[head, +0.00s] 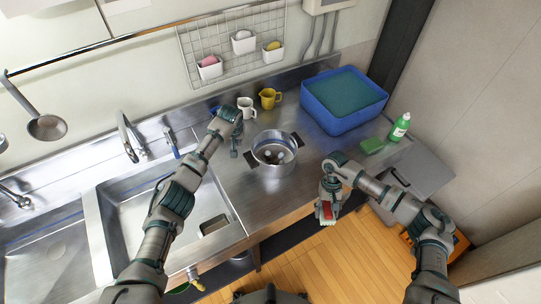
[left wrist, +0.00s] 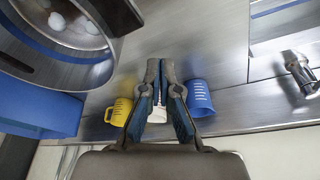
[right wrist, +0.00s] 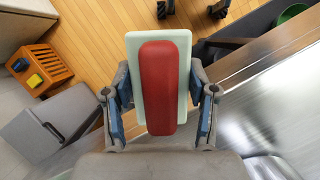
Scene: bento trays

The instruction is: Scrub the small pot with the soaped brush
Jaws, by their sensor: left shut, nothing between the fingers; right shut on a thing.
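The small metal pot (head: 258,163) with dark handles stands on the steel counter, with white blobs inside. Part of it shows at the upper left of the left wrist view (left wrist: 82,65). The brush (right wrist: 160,85), a red strip on a pale block, is held between the fingers of my right gripper (right wrist: 160,100). In the head view, my right gripper (head: 326,213) is in front of the counter edge, right of and below the pot. My left gripper (head: 235,152) is shut and empty, just left of the pot; its closed fingers show in the left wrist view (left wrist: 162,65).
Behind my left gripper are a white mug (head: 246,108), a yellow mug (head: 268,98) and a blue cup (left wrist: 200,97). A blue tub (head: 345,127), green sponge (head: 372,146) and green bottle (head: 400,129) stand to the right. A sink (head: 140,215) lies left.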

